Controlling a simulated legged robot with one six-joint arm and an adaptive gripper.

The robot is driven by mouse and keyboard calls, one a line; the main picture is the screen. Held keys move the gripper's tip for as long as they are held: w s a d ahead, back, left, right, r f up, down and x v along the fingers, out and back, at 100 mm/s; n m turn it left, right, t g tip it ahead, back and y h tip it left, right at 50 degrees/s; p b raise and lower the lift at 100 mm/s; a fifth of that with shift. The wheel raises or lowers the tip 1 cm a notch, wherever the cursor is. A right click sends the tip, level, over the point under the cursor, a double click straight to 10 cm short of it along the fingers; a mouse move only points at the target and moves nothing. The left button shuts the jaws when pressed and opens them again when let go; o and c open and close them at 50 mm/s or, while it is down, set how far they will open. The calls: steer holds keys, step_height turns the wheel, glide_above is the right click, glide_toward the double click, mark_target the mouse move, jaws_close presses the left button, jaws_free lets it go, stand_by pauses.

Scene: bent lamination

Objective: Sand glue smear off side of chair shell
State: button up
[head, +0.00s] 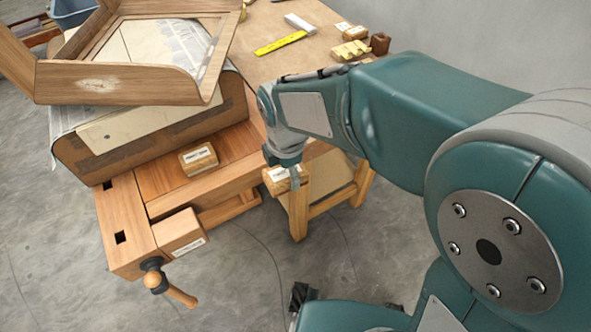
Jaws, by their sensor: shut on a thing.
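The chair shell (180,88) is a bent wooden piece with an open frame, at the upper left in the head view. It rests on a wooden form partly covered with paper. A pale, whitish glue smear (97,85) shows on its near side face. My gripper (292,178) points down right of the bench front, well to the right of and below the smear. It is shut on a small wooden block (275,187) with a white label, held clear of the shell. The block's underside is hidden.
A second labelled block (198,158) lies on the bench (160,180) before the form. A vise (180,235) with a handle juts from the front. A yellow ruler (280,43), a white bar (300,22) and small wooden pieces (350,50) lie at the back right.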

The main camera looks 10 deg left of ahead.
steer(key=shift+a, duration=0.1)
steer(key=shift+o, duration=0.8)
steer(key=shift+d, duration=0.55)
